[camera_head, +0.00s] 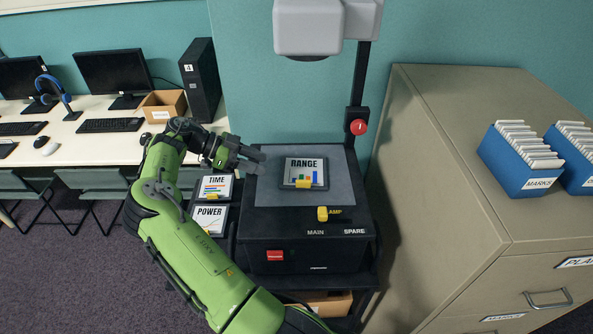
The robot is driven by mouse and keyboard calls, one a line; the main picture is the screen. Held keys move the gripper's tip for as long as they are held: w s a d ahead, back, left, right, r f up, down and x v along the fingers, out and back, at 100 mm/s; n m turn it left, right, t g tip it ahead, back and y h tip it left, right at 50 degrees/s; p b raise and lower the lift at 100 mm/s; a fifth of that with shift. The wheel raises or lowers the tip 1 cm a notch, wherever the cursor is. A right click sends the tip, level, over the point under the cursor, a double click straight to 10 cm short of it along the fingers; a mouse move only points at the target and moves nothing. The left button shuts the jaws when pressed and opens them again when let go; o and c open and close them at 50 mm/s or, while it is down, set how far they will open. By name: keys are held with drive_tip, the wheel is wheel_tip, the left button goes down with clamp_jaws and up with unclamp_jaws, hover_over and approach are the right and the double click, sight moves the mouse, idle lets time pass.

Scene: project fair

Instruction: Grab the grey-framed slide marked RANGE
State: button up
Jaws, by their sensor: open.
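The grey-framed slide marked RANGE (305,170) lies on the glass stage of a black overhead projector (310,222). It shows a small bar chart and has a yellow tab at its front edge. My gripper (256,161) is open and empty just left of the slide, above the stage's left side, its fingers pointing right. I cannot tell how high it is above the stage. Two other slides, TIME (214,187) and POWER (209,219), lie left of the projector, partly beside my green arm.
The projector's head (309,28) hangs over the stage on a post with a red knob (359,127). A filing cabinet (425,200) stands close on the right. A desk with computers (100,140) is at the left.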

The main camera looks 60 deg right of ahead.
sight(297, 180)
drive_tip(key=p+x, duration=0.2)
drive_tip(key=x, duration=1)
drive_tip(key=shift+s+p, duration=0.4)
drive_tip(key=shift+s, duration=0.05)
drive_tip(key=shift+a+f, duration=0.1)
clamp_jaws()
